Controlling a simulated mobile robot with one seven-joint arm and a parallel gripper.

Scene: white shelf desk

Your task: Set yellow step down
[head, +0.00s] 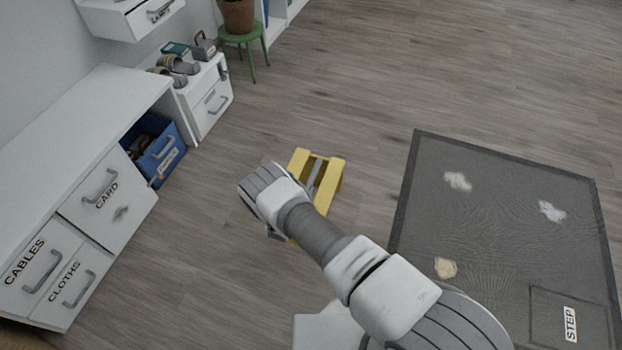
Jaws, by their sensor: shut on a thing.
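The yellow step (333,178) is near the middle of the head view, partly hidden behind my arm. Its top end shows two yellow side pieces with a grey part between them. A small yellow bit also shows below my wrist. My gripper (277,234) is mostly hidden under my wrist and is shut on the step. I cannot tell whether the step touches the floor. The dark grey mat (500,235) at the right has a marked rectangle with a white STEP label (570,324) in its lower right corner.
White drawers labelled CARD, CABLES and CLOTHS (75,275) stand at the left. A blue bin (160,155), a small white cabinet (212,105) and a green stool with a pot (243,38) stand beyond. Three pale patches lie on the mat. Wooden floor (370,75) is clear.

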